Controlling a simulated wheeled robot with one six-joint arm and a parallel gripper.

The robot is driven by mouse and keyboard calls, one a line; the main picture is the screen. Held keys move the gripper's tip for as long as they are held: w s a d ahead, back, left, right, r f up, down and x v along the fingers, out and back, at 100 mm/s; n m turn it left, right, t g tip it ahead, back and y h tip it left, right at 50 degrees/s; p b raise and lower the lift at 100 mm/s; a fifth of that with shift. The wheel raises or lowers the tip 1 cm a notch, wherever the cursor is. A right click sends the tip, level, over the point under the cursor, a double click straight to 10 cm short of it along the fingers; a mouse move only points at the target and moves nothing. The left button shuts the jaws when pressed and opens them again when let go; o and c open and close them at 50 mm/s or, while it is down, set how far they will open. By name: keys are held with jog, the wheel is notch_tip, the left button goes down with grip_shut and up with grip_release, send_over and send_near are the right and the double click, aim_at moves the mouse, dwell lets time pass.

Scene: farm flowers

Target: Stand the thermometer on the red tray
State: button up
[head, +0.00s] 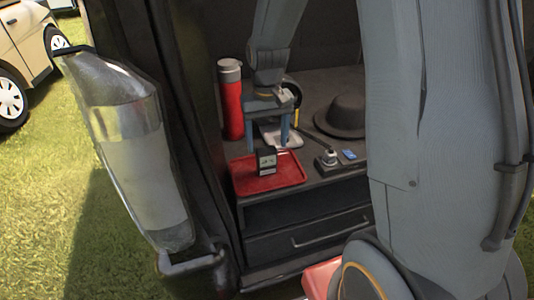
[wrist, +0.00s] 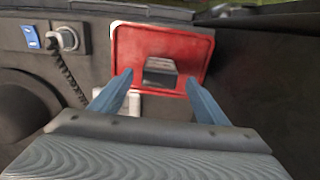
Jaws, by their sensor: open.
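The thermometer (head: 266,161), a small dark box with a pale display, stands upright on the red tray (head: 290,172). In the wrist view the thermometer (wrist: 160,73) shows its grey top and dark side, with the red tray (wrist: 128,40) around it. My gripper (head: 267,149) is open, with its two blue fingers spread. In the wrist view my gripper (wrist: 159,78) has one fingertip on each side of the thermometer, with gaps to both. I cannot tell how far the fingertips are above the tray.
A red bottle (head: 231,105) stands left of my gripper. A white object (head: 270,138) lies behind the tray. A dark hat (head: 343,117), a corded device (head: 328,158) and a blue item (head: 348,155) are to the right. A drawer (head: 305,238) is below.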

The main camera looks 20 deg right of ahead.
jog(key=shift+r, duration=0.9)
jog(key=shift+s+r, duration=0.25)
jog(key=s+r, duration=0.2)
jog(key=s, duration=1.5)
jog(key=shift+s, duration=0.2)
